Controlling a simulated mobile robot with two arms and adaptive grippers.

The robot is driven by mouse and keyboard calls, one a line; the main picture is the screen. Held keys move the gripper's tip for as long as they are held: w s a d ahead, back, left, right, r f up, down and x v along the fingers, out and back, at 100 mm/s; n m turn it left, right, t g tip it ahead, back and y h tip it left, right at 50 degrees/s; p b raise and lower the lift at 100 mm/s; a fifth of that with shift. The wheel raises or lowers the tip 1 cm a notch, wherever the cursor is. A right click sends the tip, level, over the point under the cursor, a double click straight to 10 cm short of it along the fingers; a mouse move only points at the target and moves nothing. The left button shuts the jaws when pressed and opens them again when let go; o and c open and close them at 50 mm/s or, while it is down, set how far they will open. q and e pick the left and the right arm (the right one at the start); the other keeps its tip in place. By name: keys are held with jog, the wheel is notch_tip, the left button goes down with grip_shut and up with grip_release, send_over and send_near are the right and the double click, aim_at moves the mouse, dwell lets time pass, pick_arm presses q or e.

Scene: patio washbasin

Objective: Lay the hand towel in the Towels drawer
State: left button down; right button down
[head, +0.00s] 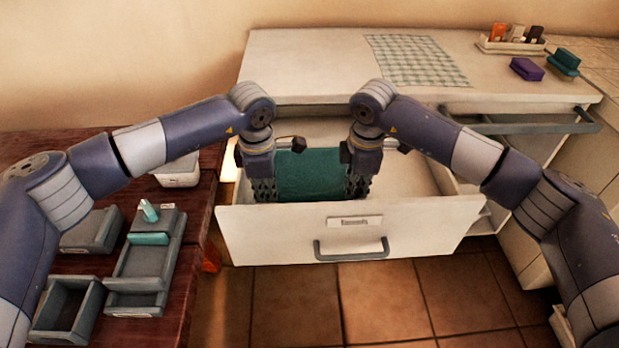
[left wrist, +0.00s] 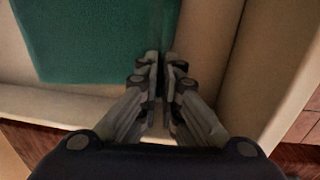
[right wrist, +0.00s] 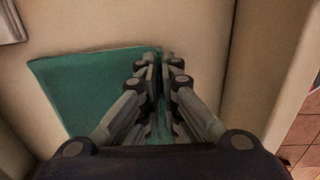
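The green hand towel (head: 309,175) hangs between my two grippers, inside the outline of the open drawer (head: 430,222). The label on the drawer front is too small to read. My left gripper (head: 263,192) is shut on one edge of the towel; the left wrist view shows the towel (left wrist: 95,40) beside the pinched fingers (left wrist: 162,72). My right gripper (head: 358,188) is shut on the opposite edge; the towel also shows in the right wrist view (right wrist: 90,88) at the fingers (right wrist: 158,75). I cannot tell whether the towel touches the drawer floor.
The white counter (head: 310,65) overhangs the drawer's back and carries a checkered cloth (head: 415,60), a purple block (head: 526,69) and a caddy (head: 510,46). A dark wooden table (head: 185,240) with grey trays (head: 150,262) stands at left.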

pick_arm(q)
jog(key=c, duration=1.5)
grip_release()
pick_arm(e)
jog(key=c, duration=1.5)
grip_release()
